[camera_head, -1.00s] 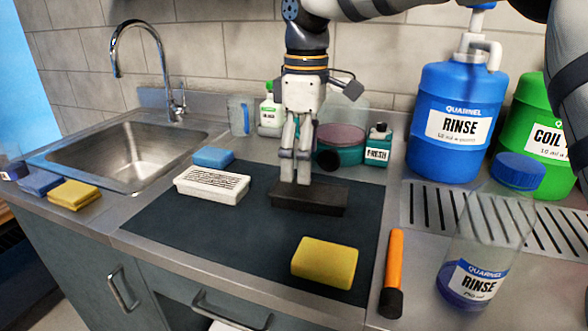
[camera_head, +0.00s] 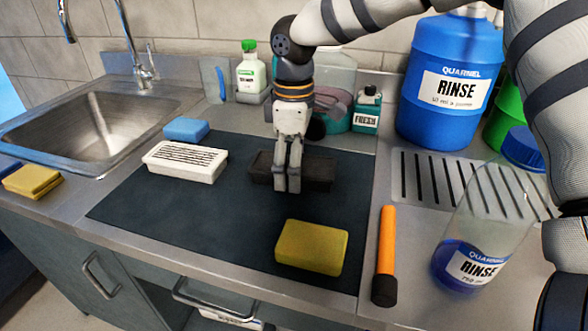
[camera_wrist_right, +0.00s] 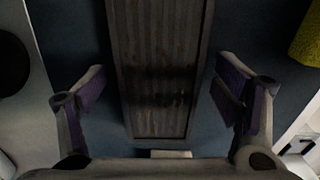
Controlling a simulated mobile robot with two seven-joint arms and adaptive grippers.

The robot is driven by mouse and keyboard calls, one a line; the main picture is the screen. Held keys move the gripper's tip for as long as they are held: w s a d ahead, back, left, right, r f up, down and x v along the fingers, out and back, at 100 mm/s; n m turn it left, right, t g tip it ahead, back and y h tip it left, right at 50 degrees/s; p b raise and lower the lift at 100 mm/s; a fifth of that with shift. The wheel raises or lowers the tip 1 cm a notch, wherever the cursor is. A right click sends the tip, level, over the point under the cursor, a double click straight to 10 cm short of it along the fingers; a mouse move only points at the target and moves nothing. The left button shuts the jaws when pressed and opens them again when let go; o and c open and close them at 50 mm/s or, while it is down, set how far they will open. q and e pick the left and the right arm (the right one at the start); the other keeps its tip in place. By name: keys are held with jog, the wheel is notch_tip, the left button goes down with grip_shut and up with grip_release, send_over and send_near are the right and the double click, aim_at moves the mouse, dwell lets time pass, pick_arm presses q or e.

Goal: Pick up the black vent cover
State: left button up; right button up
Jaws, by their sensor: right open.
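The black vent cover (camera_head: 318,172) lies flat on the dark mat (camera_head: 130,215), right of a white vent cover (camera_head: 186,161). My right gripper (camera_head: 287,186) is over its left part and hides some of it in the head view. In the right wrist view the black vent cover (camera_wrist_right: 160,70) shows a ribbed, dusty face and runs lengthwise between the fingers. The right gripper (camera_wrist_right: 163,100) is open, with one finger on each side and a gap to the cover on both sides. Its height above the cover is hard to tell. My left gripper is out of view.
A yellow sponge (camera_head: 311,247) lies at the mat's front, beside an orange-handled tool (camera_head: 386,250). A blue sponge (camera_head: 186,129) is behind the white cover. A clear rinse bottle (camera_head: 485,225) and blue jug (camera_head: 447,85) stand at right; the sink (camera_head: 85,130) is at left.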

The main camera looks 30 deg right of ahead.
jog(key=shift+f, duration=0.2)
jog(key=c, duration=1.5)
jog(key=shift+r, duration=0.15)
jog(key=shift+w+r, duration=0.1)
jog(key=shift+r, duration=0.2)
jog(key=r, duration=0.3)
jog(key=shift+s+a+r+p, duration=0.15)
jog(key=shift+s+r+p, duration=0.15)
jog(key=shift+s+r, duration=0.1)
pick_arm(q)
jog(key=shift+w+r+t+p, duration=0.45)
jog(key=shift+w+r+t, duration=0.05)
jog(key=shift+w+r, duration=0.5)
pick_arm(e)
jog(key=shift+s+a+r, duration=1)
jog(key=shift+s+r, duration=0.4)
jog(key=shift+s, duration=0.55)
jog(key=shift+s+a+r, duration=1.05)
jog(key=shift+s+r, duration=0.35)
jog(key=shift+s, duration=0.6)
jog(key=shift+s+a+r, duration=1)
jog(key=shift+s+r, duration=0.4)
jog(key=shift+s, duration=0.55)
